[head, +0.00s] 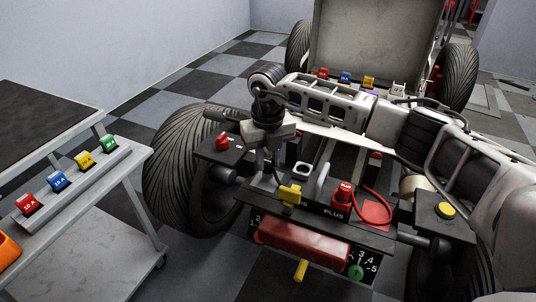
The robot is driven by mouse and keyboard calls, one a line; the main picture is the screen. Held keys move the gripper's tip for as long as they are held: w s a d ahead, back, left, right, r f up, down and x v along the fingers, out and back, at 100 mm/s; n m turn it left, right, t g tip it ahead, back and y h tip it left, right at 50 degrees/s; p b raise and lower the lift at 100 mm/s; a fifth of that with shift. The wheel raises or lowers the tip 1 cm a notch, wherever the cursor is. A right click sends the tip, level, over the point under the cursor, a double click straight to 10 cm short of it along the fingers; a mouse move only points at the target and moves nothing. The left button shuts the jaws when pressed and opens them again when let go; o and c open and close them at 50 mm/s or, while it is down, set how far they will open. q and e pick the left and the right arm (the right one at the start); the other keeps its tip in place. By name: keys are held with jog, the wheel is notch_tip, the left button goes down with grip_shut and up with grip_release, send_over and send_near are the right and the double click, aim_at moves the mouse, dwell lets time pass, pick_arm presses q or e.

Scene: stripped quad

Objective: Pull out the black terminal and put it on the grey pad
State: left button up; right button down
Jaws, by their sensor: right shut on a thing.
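My right gripper (267,160) points down over the stripped quad's black front deck, left of its middle. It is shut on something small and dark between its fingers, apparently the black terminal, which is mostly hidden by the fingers. I cannot tell whether the terminal is still on its post or clear of it. A thin dark lead seems to run down by the fingertips. I cannot make out the grey pad for certain. The red terminal (342,196) stands right of the gripper, by the word PLUS, with a red cable. My left gripper is not in view.
A red pad (375,212) lies right of the red terminal. A yellow handle (290,194) stands near the gripper. A red block (305,243) hangs at the deck's front. A yellow button (445,210) is at the right. A side cart (120,165) holds several coloured fuses.

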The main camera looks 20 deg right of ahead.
jog(key=shift+f, duration=0.6)
dwell(0.3)
jog(key=c, duration=1.1)
grip_release()
